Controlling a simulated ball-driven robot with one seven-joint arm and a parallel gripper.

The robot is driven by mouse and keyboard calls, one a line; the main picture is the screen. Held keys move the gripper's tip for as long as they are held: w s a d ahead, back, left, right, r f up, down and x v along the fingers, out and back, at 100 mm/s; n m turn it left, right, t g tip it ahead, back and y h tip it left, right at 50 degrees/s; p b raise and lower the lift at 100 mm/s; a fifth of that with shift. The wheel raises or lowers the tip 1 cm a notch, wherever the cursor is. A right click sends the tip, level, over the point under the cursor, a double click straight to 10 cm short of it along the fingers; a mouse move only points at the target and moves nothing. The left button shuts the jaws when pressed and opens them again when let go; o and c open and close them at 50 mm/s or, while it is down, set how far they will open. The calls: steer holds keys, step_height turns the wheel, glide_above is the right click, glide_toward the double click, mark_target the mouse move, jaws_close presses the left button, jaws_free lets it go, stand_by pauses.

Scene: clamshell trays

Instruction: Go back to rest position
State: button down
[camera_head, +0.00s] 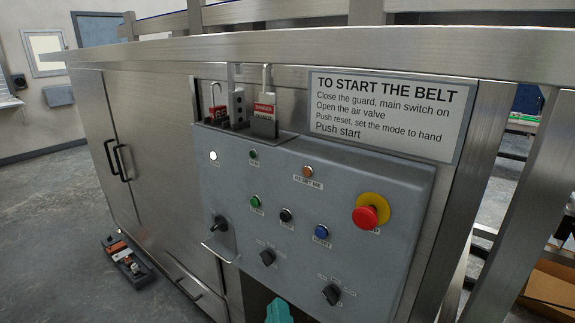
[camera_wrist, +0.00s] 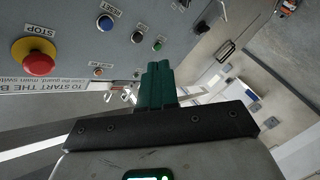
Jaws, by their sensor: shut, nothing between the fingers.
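My gripper (camera_wrist: 158,68) has dark green fingers, shut together with nothing between them. In the wrist view they point toward the grey control panel (camera_wrist: 160,15), which looks turned around in that picture. In the head view only the teal tip of my gripper (camera_head: 279,312) shows at the bottom edge, below and in front of the control panel (camera_head: 235,180). The panel carries a red stop button (camera_head: 366,216) on a yellow collar, several small buttons and lamps, and black rotary knobs. I cannot tell the exact gap between my fingers and the panel.
A steel cabinet (camera_head: 160,150) stands at left, with a dark tray (camera_head: 127,262) on the floor. A metal frame post (camera_head: 530,200) and cardboard box (camera_head: 550,290) are at right.

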steer(key=s+d+f+m+g+h, duration=0.2)
steer(key=d+f+m+g, duration=0.1)
steer(key=d+f, duration=0.6)
steer(key=s+d+f+m+g+h, duration=0.2)
steer(key=d+f+g, duration=0.2)
steer(key=d+f, duration=0.5)
steer(key=s+d+f+m+g+y, duration=0.1)
steer(key=s+d+f+m+g, duration=0.2)
steer(key=s, duration=0.7)
steer(key=s+d+f+m+g+y, duration=0.1)
steer(key=s+d+f+m+g, duration=0.2)
steer(key=s, duration=0.8)
steer(key=d+f+g, duration=0.2)
steer(key=d+f, duration=0.2)
steer(key=f, duration=0.1)
steer(key=shift+d, duration=0.3)
steer(key=c, duration=1.8)
jaws_free()
